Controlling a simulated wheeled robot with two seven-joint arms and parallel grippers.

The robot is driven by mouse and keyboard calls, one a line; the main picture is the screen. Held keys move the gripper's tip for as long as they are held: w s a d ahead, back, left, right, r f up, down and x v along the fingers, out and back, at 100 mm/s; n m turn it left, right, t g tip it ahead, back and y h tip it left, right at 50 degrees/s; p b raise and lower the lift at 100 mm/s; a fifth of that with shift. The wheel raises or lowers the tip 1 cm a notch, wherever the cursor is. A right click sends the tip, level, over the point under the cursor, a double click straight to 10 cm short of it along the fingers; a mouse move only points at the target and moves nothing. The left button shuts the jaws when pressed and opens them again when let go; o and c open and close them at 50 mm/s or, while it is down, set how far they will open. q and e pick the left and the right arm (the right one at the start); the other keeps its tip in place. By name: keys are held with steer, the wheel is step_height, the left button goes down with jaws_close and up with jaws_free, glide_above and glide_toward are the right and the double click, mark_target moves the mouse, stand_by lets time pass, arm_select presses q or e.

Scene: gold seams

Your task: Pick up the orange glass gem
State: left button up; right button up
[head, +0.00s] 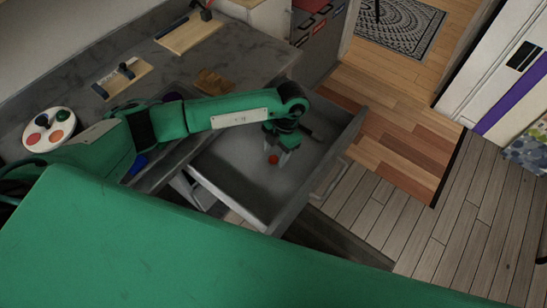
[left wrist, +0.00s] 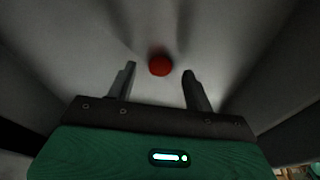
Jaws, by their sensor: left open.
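A small round red-orange gem (head: 273,159) lies on the floor of an open grey drawer (head: 225,172). My left gripper (head: 278,152) reaches down into the drawer right by it. In the left wrist view the gem (left wrist: 160,65) shows just beyond and between the two fingertips (left wrist: 159,70), which stand apart with nothing held. I cannot tell how high the fingertips are above the drawer floor. My right gripper does not show.
The drawer's walls enclose the gripper; its front with a handle (head: 330,178) is on the right. The dark counter (head: 75,95) holds a white palette (head: 48,129), wooden boards (head: 125,78) and a brown glove-like item (head: 213,82). Wooden floor (head: 400,130) lies clear beyond the drawer.

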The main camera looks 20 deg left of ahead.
arm_select(q)
steer(key=shift+f, duration=0.45)
steer(key=c, duration=1)
steer(key=shift+r, duration=0.1)
